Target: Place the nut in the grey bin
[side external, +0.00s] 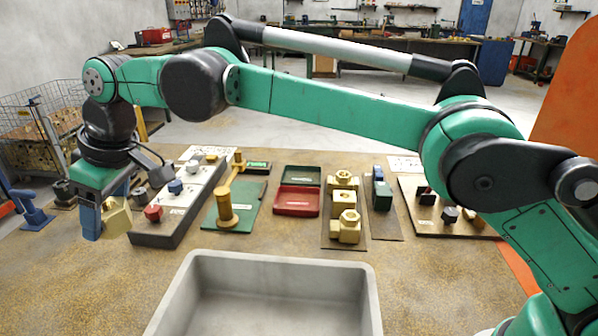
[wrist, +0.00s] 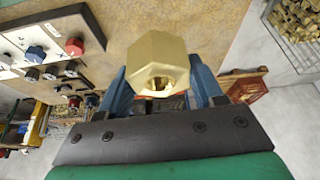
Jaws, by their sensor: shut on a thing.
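The brass nut (wrist: 158,62) is six-sided with a round hole and sits between the blue fingers of my gripper (wrist: 162,88) in the wrist view. In the side external view the nut (side external: 117,217) shows at the far left, held in my gripper (side external: 103,220), which is shut on it. My gripper is at the left of the workbench, beside a dark board with coloured knobs. The grey bin (side external: 280,262) stands at the front middle of the bench, to the right of the gripper. The visible part of its inside is empty.
The knob board (side external: 160,232) lies just right of my gripper. Behind the bin are a green plate with a brass piece (side external: 227,208), a red tray (side external: 298,201) and a board of brass fittings (side external: 345,226). A wire basket (side external: 45,125) stands at the left.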

